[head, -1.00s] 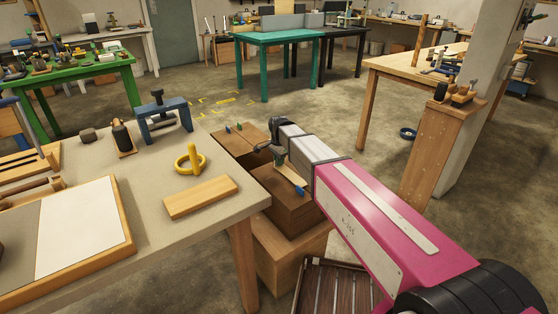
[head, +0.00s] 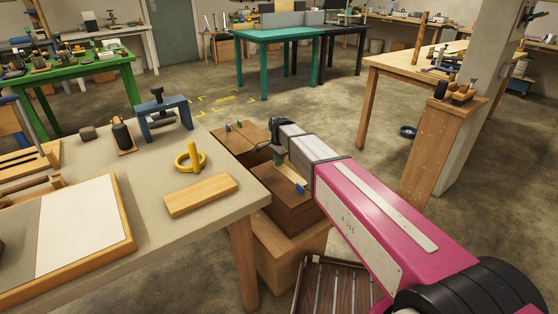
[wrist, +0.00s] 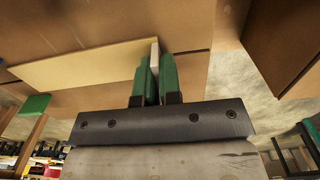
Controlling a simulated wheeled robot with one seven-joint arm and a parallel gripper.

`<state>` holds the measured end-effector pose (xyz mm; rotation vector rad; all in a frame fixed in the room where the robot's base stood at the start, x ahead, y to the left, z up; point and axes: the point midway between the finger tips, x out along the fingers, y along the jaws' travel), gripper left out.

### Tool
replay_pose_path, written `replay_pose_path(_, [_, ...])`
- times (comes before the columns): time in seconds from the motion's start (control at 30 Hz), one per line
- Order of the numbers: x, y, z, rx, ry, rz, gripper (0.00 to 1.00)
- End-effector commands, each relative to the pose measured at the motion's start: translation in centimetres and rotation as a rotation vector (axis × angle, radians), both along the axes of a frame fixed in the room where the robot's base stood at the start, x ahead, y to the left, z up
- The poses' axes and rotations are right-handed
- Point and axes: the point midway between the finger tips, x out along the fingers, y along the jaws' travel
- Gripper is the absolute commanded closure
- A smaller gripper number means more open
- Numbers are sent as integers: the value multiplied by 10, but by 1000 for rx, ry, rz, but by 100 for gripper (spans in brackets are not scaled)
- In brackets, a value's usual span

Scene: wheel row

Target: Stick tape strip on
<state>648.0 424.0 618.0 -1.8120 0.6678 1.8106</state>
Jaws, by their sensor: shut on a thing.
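My gripper (wrist: 155,85), with green finger pads, is shut on the end of a thin pale strip (wrist: 85,66), which I take to be the tape strip. The strip extends left from the fingers in the wrist view, close to brown cardboard surfaces; I cannot tell whether it touches them. In the head view the strip (head: 290,174) shows as a pale band over the brown box (head: 285,212), with a small blue piece (head: 300,188) at its lower end. The fingertips are mostly hidden there by my pink arm and wrist.
The brown box sits on a larger wooden-coloured block (head: 285,258), right of the workbench (head: 215,215). The bench holds a yellow ring (head: 182,165), a wooden block (head: 200,195) and a blue clamp frame (head: 162,110). A slatted dark wooden piece (head: 330,285) stands low in front. Open floor lies behind.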

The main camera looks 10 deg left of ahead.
Motion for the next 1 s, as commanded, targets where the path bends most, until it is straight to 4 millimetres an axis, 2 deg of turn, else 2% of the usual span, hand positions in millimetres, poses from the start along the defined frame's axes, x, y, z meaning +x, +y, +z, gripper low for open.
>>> replay_pose_path(0.33, [0,0,-1,-1,1,0,100])
replay_pose_path(0.37, [0,0,-1,-1,1,0,92])
replay_pose_path(0.43, [0,0,-1,-1,1,0,69])
replay_pose_path(0.47, [0,0,-1,-1,1,0,65])
replay_pose_path(0.77, [0,0,1,-1,1,0,65])
replay_pose_path(0.87, [0,0,7,0,0,0,65])
replay_pose_path(1.0, [0,0,27,1,-2,0,65])
